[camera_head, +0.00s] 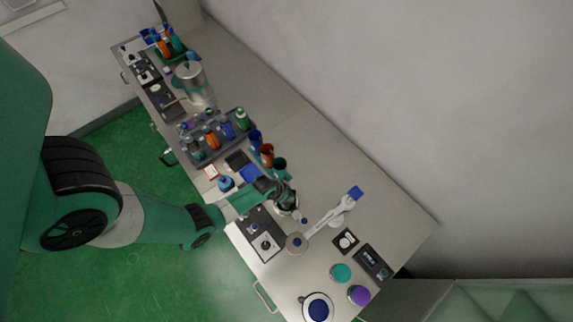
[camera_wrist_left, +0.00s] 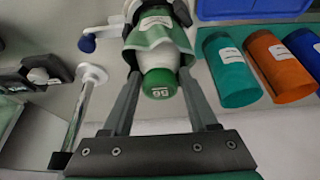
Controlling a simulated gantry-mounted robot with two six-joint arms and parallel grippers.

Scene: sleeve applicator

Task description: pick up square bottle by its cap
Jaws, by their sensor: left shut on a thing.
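My left gripper (camera_head: 287,201) is over the worktop near its front middle. In the left wrist view, my left gripper (camera_wrist_left: 157,15) is shut on a bottle with a green cap (camera_wrist_left: 160,84), a pale neck and a green and white labelled body. The cap faces the wrist camera, and the fingers lie on both sides of the bottle. I cannot tell whether its body is square, nor exactly where the fingertips touch. In the head view the gripper mostly hides this bottle. My right gripper is not in view.
Teal (camera_wrist_left: 231,72), orange (camera_wrist_left: 279,66) and blue cups stand beside the gripper. A grey tray (camera_head: 222,151) holds several bottles further back. A white arm-like device (camera_head: 330,217) stands at right. The worktop's wall side is clear.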

